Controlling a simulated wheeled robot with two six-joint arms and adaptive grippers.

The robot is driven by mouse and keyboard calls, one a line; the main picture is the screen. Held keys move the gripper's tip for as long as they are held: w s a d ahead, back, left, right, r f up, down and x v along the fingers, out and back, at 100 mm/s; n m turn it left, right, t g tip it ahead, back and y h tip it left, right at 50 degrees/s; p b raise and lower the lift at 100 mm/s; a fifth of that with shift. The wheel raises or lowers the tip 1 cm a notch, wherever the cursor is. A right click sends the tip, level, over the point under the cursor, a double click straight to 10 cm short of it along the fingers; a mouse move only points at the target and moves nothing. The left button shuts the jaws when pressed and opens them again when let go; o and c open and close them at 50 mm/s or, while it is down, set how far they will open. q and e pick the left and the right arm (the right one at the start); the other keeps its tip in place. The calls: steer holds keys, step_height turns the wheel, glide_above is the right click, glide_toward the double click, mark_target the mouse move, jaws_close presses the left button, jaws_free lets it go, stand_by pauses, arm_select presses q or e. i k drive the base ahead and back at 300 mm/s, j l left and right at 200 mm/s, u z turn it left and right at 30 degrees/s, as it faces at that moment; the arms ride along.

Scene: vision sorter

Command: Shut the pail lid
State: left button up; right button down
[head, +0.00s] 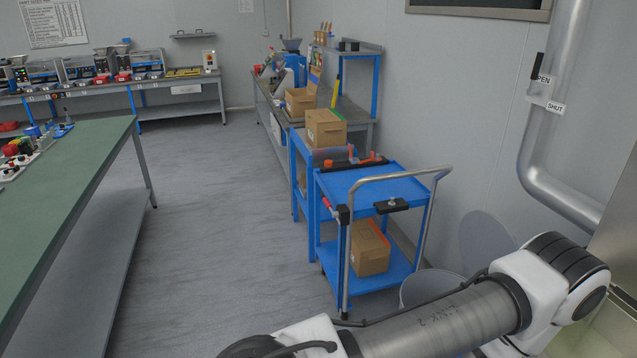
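A grey pail (424,287) stands on the floor by the wall, right of the blue cart. My arm hides most of its front and lower part. A round grey disc, which looks like the pail lid (486,237), stands raised and tilted behind the pail's opening, near the wall. It is open, and whether it touches the wall is unclear. One of my arms crosses the lower right, in front of the pail. Neither of my grippers shows in the head view.
A blue cart (362,181) with a metal handle holds a cardboard box (369,250) on its lower shelf, left of the pail. A metal pipe (545,150) runs down the wall at right. A green-topped table (75,170) stands left. The floor between is clear.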

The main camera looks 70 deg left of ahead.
mark_target(483, 239)
steer(key=u, duration=1.5)
steer(key=i+j, duration=0.15)
steer(key=j, duration=0.2)
steer(key=i+j, duration=0.2)
steer(key=j+u, duration=0.05)
steer(key=j, duration=0.05)
